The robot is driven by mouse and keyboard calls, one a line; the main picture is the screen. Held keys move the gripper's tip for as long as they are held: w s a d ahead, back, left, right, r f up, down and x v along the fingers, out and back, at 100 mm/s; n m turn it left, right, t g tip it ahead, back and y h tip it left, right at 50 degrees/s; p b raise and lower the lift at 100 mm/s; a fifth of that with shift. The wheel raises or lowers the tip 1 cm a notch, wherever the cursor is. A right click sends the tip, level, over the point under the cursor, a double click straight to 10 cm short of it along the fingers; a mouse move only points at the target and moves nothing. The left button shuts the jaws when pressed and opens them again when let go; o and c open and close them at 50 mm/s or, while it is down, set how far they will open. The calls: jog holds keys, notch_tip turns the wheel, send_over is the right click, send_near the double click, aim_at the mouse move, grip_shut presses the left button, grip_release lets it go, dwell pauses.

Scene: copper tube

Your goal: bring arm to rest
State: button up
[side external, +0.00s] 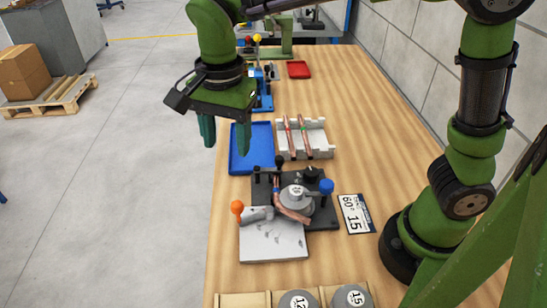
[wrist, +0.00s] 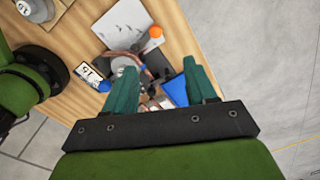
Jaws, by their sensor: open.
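My gripper (side external: 226,137) hangs empty above the left edge of the table, near the blue tray. Its two green fingers are apart, with nothing between them; they also show spread in the wrist view (wrist: 158,72). A bent copper tube (side external: 291,214) sits in the tube bender (side external: 321,213), around the grey die (side external: 296,197). Two more copper tubes, one at the left (side external: 291,137) and one at the right (side external: 305,137), lie on the light grey rack (side external: 320,140). My gripper is apart from all of them.
The blue tray (side external: 240,160) looks empty. A 60°/15 card (side external: 355,214) lies right of the bender. Spare dies (side external: 351,298) stand in a wooden holder at the front. A red tray (side external: 298,69) and blue tool (side external: 263,98) stand farther back. The table's right side is largely clear.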

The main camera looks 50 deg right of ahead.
jog(key=s+d+r+n+t+y, duration=0.1)
jog(key=s+d+n+t, duration=0.2)
jog(key=d, duration=0.5)
jog(key=s+d+n+t, duration=0.3)
jog(key=s+d+n, duration=0.3)
jog(key=s+d, duration=0.1)
jog(key=shift+s+d+r+n+t+y, duration=0.3)
jog(key=shift+s+d+r+t+y, duration=0.1)
jog(key=shift+d, duration=0.25)
jog(key=shift+c, duration=0.5)
